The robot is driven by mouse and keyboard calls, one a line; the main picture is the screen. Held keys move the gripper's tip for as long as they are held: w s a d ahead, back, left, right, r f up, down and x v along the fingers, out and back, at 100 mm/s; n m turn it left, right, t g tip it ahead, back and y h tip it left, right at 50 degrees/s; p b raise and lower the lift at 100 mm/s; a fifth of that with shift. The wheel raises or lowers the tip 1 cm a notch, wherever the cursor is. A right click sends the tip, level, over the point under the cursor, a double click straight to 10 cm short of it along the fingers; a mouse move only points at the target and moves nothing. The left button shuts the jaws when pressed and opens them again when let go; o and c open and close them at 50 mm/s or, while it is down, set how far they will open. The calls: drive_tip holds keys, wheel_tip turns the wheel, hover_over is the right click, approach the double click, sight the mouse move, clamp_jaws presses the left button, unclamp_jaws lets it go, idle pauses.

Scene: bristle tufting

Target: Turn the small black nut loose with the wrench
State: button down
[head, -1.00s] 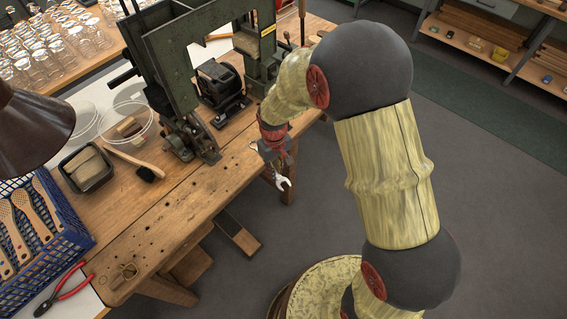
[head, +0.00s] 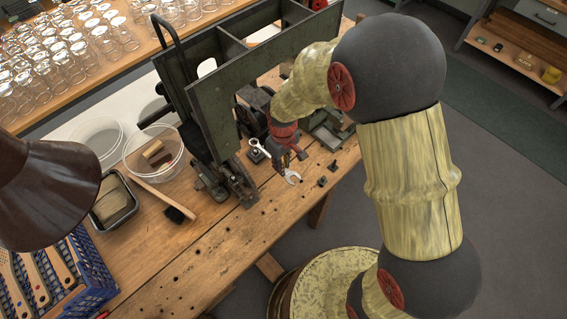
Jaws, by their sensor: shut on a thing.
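My gripper (head: 283,156) is shut on a silver wrench (head: 291,177). The wrench's open jaw points down and right, and its ring end shows at the upper left of the gripper. The gripper and wrench are over the bench's right part, beside the dark green machine (head: 240,80). A small black piece (head: 322,181) is on the bench to the right of the wrench's jaw, apart from it in the picture. A second small black piece (head: 333,166) is just behind it. Both are too small to tell which is a nut. My gripper's fingertips are partly hidden.
The wooden bench (head: 225,235) has a bare front strip with small holes. Clear bowls (head: 135,165), a dark tray (head: 97,210), a brush (head: 165,200) and a blue crate (head: 95,285) are at the left. Many glasses stand behind. A brown lamp shade (head: 45,195) hangs at the left.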

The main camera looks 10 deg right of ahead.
drive_tip(key=shift+w+a, duration=0.1)
drive_tip(key=shift+w, duration=0.1)
drive_tip(key=shift+f+b, duration=1.65)
drive_tip(key=shift+f, duration=0.5)
drive_tip(key=shift+s, duration=0.1)
drive_tip(key=shift+f, duration=1.05)
idle(1.8)
idle(0.4)
drive_tip(key=shift+w+d+n, duration=0.5)
drive_tip(key=shift+d+n, duration=0.1)
drive_tip(key=shift+d, duration=0.05)
